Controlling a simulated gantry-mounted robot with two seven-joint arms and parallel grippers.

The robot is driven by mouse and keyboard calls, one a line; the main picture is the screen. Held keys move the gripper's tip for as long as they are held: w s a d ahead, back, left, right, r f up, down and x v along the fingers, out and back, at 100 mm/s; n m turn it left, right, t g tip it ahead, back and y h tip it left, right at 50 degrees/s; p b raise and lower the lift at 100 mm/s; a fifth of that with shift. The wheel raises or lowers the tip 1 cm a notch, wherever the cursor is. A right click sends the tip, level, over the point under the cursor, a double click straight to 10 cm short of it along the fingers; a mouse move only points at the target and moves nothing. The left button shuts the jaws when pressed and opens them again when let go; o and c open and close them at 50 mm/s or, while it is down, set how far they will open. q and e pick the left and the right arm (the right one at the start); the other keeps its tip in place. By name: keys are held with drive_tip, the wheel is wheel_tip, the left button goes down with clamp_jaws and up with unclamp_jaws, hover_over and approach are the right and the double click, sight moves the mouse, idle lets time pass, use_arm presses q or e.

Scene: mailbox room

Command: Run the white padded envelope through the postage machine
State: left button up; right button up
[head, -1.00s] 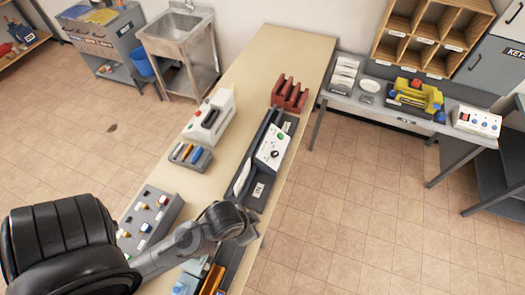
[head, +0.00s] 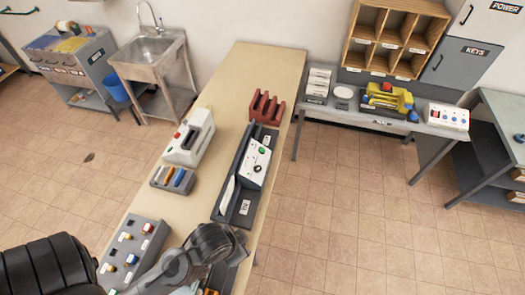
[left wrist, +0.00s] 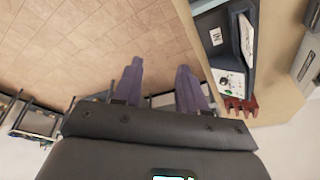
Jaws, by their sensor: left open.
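The postage machine (head: 251,178) is a long dark grey tray with a white control panel and green button, near the table's right edge. A thin white envelope (head: 228,192) stands in the tray's near part, by an "IN" label. The left wrist view shows the machine (left wrist: 203,22) and the white envelope (left wrist: 246,40) at upper right. My left gripper (left wrist: 159,82) is open and empty, its fingers seen against the floor, apart from the machine. In the head view its fingers are hidden beyond my arm. My right gripper is not in view.
The table (head: 262,62) also holds a red slotted rack (head: 266,107), a white device (head: 190,137), a grey holder (head: 173,179) and a grey block of small pieces (head: 134,246). The table's far end is bare. Open floor (head: 330,215) lies to the right.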

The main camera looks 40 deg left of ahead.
use_arm(q)
clamp_jaws()
idle(1.5)
